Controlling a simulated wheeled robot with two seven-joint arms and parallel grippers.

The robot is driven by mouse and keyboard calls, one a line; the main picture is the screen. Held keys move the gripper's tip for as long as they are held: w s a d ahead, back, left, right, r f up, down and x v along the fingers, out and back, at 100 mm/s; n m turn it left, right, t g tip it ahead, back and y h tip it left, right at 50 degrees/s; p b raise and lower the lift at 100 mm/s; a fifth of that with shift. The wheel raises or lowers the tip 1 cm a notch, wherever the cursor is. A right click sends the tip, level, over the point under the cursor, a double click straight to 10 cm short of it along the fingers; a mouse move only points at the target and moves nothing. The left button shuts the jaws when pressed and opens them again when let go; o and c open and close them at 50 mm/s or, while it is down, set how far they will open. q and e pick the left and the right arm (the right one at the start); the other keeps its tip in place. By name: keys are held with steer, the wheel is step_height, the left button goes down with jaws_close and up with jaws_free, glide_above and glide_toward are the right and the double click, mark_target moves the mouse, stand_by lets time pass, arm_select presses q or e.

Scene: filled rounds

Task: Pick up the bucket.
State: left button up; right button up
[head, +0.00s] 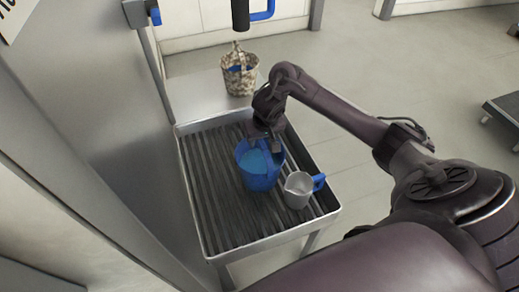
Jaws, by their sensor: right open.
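A blue bucket-like container (258,181) stands on a ribbed metal tray table (209,190), with light blue contents showing inside. My right gripper (265,145) is open over its far rim, pointing down. I cannot tell whether the fingers touch the rim, and the gripper hides part of it. A patterned tan bucket (239,82) with a raised handle and something blue inside stands farther back on a smooth pale surface. My left gripper is not in view.
A small metal jug (297,190) with a blue handle stands just right of the blue container. A grey wall panel (110,120) rises close on the left. The left part of the tray is clear. A dark low platform (505,115) is at the far right.

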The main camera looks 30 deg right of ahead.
steer(key=x, duration=0.2)
steer(key=shift+w+a+f, duration=0.1)
steer(key=shift+f, duration=0.25)
steer(key=shift+w+f, duration=0.1)
steer(key=shift+f, duration=0.1)
jaws_close()
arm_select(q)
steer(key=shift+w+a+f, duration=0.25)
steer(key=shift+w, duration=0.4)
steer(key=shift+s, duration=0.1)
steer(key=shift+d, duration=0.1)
arm_select(e)
steer(key=shift+w+r, duration=0.15)
steer(key=shift+r, duration=0.05)
